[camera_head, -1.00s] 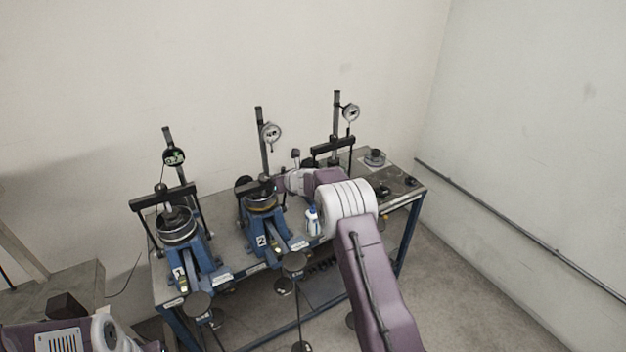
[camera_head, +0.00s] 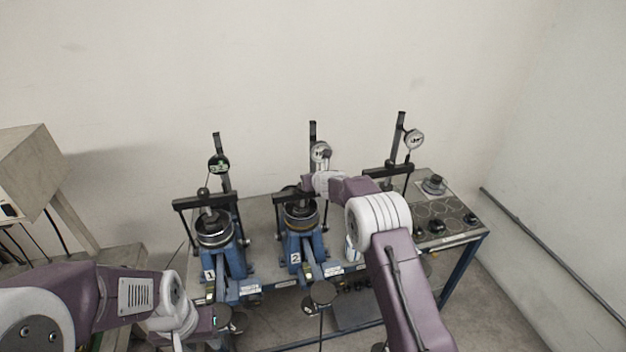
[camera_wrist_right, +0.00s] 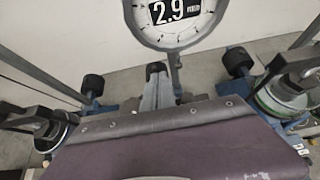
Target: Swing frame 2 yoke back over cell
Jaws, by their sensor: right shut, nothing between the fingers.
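Frame 2 (camera_head: 307,250) is the blue middle stand, marked 2, with a dark cell (camera_head: 300,216) on top. Its yoke (camera_head: 292,196) shows as a dark bar across the cell top, its right end hidden by my right arm. My right gripper (camera_head: 309,184) is shut and empty beside the yoke, partly hidden by its own wrist. The right wrist view shows a purple housing, no fingertips, and a dial gauge (camera_wrist_right: 172,14) reading 2.9 close ahead. My left gripper (camera_head: 214,321) is low at left, in front of frame 1; its fingers are unclear.
Frame 1 (camera_head: 226,262) stands left with its yoke (camera_head: 205,201) across its cell. Frame 3's yoke (camera_head: 388,170) is at right. A small bottle (camera_head: 351,248) stands beside frame 2. Round discs (camera_head: 437,210) lie at the bench's right end.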

